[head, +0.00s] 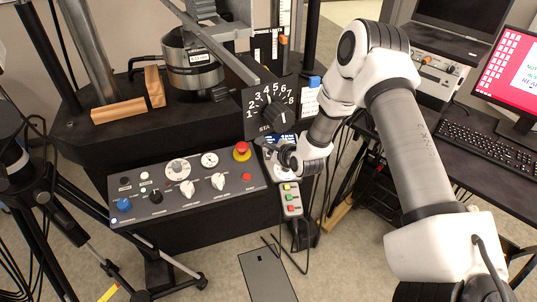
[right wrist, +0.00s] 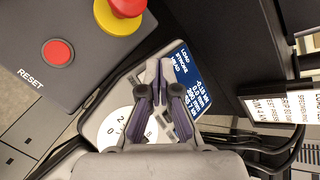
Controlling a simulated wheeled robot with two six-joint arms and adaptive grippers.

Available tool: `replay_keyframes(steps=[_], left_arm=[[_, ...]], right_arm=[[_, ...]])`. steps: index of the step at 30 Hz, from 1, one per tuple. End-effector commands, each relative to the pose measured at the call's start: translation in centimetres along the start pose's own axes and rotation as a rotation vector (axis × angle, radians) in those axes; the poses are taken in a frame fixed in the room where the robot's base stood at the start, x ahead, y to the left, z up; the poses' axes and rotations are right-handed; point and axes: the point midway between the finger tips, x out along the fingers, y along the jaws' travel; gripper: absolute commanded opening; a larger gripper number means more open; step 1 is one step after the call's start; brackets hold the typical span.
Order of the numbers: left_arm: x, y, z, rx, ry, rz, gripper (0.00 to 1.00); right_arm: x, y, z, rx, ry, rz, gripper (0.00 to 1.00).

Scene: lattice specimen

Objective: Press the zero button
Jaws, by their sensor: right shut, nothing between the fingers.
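A pale grey display unit with a blue readout screen (right wrist: 188,85) lies under my right gripper; the screen lists load, stroke and head values. The screen also shows in the head view (head: 284,139). A round white dial (right wrist: 116,125) sits on the same unit. Grey keys (right wrist: 181,122) show beside the fingers, but the fingers partly cover them, and I cannot read a zero label. My right gripper (right wrist: 160,66) is shut and empty, fingertips over the unit at the screen's edge; contact cannot be told. It also shows in the head view (head: 270,143). My left gripper is out of view.
Left of the unit is a control panel (head: 215,200) with a red emergency knob (head: 241,151) and a red reset button (right wrist: 57,53). A large numbered dial plate (head: 268,105) stands behind. A button pendant (head: 291,198) hangs in front. A keyboard (head: 490,147) is at right.

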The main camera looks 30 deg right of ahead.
Motion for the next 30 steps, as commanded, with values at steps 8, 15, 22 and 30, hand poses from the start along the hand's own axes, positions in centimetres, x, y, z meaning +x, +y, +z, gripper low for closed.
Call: replay_keyframes(steps=[8, 15, 22, 30], left_arm=[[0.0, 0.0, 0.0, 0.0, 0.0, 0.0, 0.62], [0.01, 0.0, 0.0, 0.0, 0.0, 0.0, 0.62], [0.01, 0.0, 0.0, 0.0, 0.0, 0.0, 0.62], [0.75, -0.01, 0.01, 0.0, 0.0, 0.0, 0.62]], right_arm=[[0.0, 0.0, -0.01, 0.0, 0.0, 0.0, 0.0], [0.0, 0.0, -0.01, 0.0, 0.0, 0.0, 0.0], [0.0, 0.0, -0.01, 0.0, 0.0, 0.0, 0.0], [0.33, 0.31, -0.31, 0.0, 0.0, 0.0, 0.0]])
